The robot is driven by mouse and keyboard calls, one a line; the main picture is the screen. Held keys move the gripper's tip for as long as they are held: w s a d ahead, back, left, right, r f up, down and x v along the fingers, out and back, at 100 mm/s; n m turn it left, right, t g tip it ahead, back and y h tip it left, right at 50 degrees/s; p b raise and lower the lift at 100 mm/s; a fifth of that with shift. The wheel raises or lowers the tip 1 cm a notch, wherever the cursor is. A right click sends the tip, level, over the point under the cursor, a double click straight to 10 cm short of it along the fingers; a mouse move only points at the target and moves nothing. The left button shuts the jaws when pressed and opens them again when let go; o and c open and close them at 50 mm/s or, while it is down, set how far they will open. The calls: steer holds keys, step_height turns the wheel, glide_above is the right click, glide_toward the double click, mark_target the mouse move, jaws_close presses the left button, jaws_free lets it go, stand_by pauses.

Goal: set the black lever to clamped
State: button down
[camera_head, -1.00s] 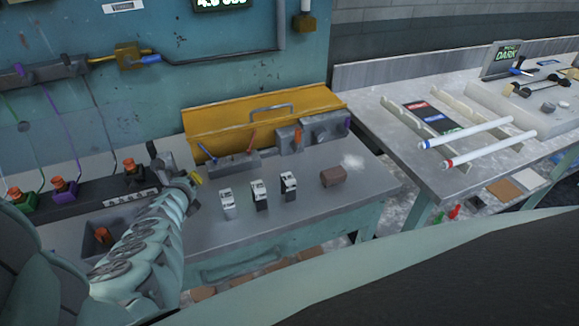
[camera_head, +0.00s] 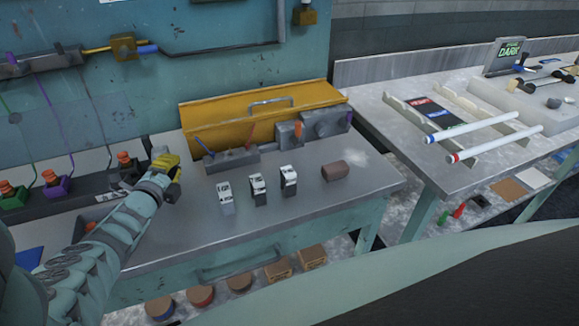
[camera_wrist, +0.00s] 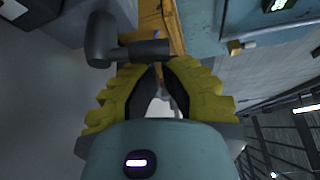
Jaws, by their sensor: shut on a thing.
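My gripper (camera_head: 168,168) is at the left part of the grey bench, to the right of the black-based fitting with an orange knob (camera_head: 126,160). In the wrist view my gripper's yellow fingers (camera_wrist: 160,72) are closed together at their tips. A dark T-shaped lever (camera_wrist: 122,50) lies at the fingertips, with its thick round end to the left; I take it as the black lever. Its contact with the fingers is partly hidden. In the head view the lever is hidden by my gripper, so I cannot tell its setting.
A yellow case (camera_head: 250,118) stands behind. The bench front is clear.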

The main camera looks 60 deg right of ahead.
steer(key=shift+w+a+r+n+t+h+b, duration=0.15)
steer(key=shift+n+h+b, duration=0.2)
steer(key=shift+n, duration=0.1)
steer(key=shift+w+a+r+n+t+h+b, duration=0.15)
steer(key=shift+n+h+b, duration=0.1)
steer(key=shift+n+b, duration=0.15)
steer(key=shift+s+r, duration=0.1)
